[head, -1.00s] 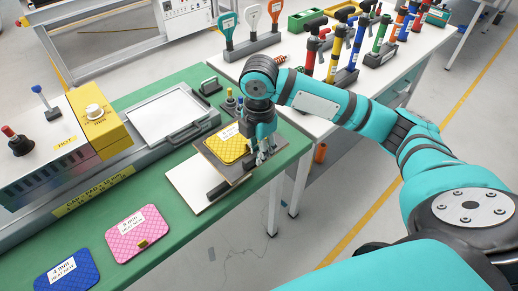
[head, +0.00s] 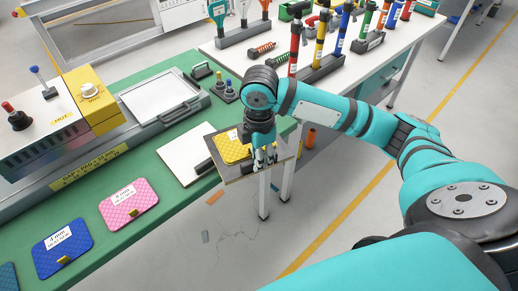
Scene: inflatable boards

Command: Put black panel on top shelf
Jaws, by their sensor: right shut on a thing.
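My right gripper (head: 264,160) points down and is shut on a flat dark grey-brown panel (head: 272,168) at its right part. This is the only panel in view that could be the black panel. A yellow quilted pad (head: 230,150) with a white label lies on top of it. The panel is held roughly level at the right edge of the green bench, partly out over the floor. The fingertips partly hide the grip. I cannot make out a top shelf in this view. My left gripper is not in view.
On the green bench (head: 165,185) lie a white board (head: 187,155) with a black handle, a pink pad (head: 128,205) and a blue pad (head: 62,248). A machine with a yellow box (head: 92,100) stands left. A white table (head: 235,58) with colored tools stands behind. Floor is free at right.

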